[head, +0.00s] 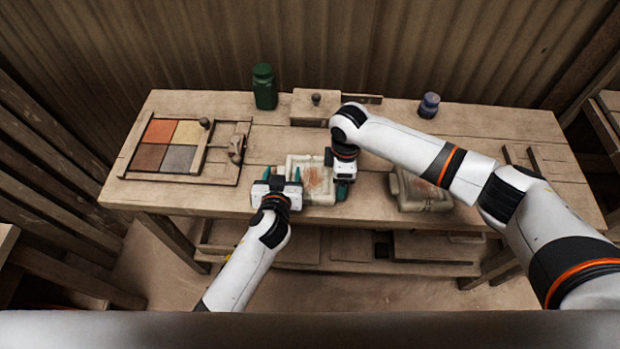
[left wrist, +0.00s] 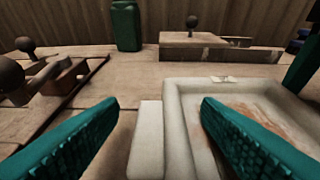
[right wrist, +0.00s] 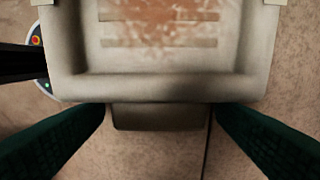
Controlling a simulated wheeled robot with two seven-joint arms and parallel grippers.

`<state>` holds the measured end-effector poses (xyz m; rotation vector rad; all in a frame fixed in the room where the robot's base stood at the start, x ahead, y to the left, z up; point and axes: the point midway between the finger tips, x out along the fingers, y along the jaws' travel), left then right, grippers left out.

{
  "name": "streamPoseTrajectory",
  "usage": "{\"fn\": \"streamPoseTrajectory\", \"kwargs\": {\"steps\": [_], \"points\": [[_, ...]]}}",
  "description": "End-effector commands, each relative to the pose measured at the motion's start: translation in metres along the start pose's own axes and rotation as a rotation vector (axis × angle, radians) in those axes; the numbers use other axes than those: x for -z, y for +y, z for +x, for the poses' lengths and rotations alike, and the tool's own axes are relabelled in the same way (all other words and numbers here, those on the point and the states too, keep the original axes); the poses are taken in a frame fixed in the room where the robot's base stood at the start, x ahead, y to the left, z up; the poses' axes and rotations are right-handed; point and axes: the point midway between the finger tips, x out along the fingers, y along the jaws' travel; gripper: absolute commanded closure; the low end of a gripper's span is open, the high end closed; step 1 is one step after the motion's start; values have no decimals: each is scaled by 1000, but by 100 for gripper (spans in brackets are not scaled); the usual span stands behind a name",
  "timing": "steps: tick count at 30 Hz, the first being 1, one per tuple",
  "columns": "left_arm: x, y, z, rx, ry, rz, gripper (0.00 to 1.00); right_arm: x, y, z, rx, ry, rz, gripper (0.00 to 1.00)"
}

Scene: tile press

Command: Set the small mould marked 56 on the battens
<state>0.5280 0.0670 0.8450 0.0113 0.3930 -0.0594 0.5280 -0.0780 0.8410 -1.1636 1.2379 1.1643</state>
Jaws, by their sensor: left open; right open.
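A pale, shallow square mould (head: 318,172) with a reddish-stained inside lies at the front middle of the bench. A small tag on its far rim (left wrist: 224,80) is too small to read. My left gripper (head: 282,177) is open at its left side, its fingers on either side of the left lug (left wrist: 147,140). My right gripper (head: 342,188) is open at its right side, with the right lug (right wrist: 160,117) between its fingers. A second pale mould (head: 432,198) lies further right, partly hidden by my right arm. Two dark strips, seemingly the battens (head: 536,160), lie at the bench's right end.
A tray of coloured squares (head: 122,172) with a wooden press part (head: 236,148) is at left. A green jar (head: 264,88), a knobbed wooden box (head: 303,108) and a small dark-blue jar (head: 429,106) stand along the back. Bare bench (head: 470,135) lies around the blue jar.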

Motion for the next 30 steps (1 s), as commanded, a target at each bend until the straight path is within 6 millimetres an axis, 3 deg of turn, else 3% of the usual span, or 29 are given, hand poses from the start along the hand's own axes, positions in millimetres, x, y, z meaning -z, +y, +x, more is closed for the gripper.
{"fn": "streamPoseTrajectory", "kwargs": {"steps": [8,18,20,30], "points": [[0,0,0,0,0,0,45,0,0,1,0,0,0,23],[0,0,0,0,0,0,100,0,0,0,0,0,0,79],[0,0,0,0,0,0,100,0,0,0,0,0,0,89],[-4,0,-1,0,-2,0,100,0,0,-4,1,0,0,90]]}}
